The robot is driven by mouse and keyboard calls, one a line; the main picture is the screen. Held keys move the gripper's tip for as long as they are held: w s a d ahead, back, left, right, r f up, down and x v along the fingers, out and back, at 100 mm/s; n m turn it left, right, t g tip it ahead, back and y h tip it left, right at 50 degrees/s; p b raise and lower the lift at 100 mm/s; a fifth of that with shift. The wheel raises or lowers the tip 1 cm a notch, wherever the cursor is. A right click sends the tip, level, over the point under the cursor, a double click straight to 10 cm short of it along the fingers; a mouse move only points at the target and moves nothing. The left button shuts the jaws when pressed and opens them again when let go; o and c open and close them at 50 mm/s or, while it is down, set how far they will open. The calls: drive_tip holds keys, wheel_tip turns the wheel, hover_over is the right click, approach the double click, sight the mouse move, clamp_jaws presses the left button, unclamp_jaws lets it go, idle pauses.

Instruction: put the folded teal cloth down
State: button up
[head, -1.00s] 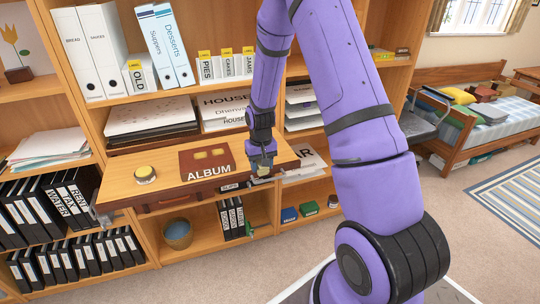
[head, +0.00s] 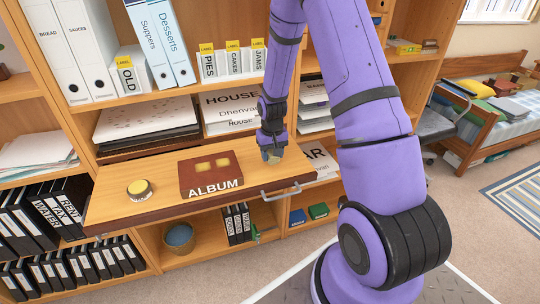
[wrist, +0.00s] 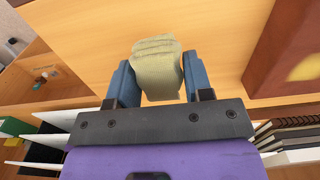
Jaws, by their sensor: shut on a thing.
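My gripper (head: 271,155) is over the right part of the pulled-out wooden board (head: 160,172), to the right of the brown album (head: 212,182). In the wrist view my gripper (wrist: 158,78) has its two blue-grey fingers pressed on either side of a folded cloth (wrist: 157,66). The cloth looks pale yellow-green, not teal, and shows several stacked folds. Its far end points over bare wood. It is close to the board, but I cannot tell whether it touches. In the head view my gripper mostly hides the cloth.
A round yellow-topped tin (head: 139,189) stands on the board's left part. A metal handle (head: 281,190) projects at the board's front edge. Paper stacks and boxes (head: 232,108) fill the shelf behind. A bin (head: 178,238) stands below. Bare wood lies around the gripper.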

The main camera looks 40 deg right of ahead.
drive_tip(key=shift+f, duration=1.35)
drive_tip(key=shift+f, duration=0.15)
drive_tip(key=o, duration=1.2)
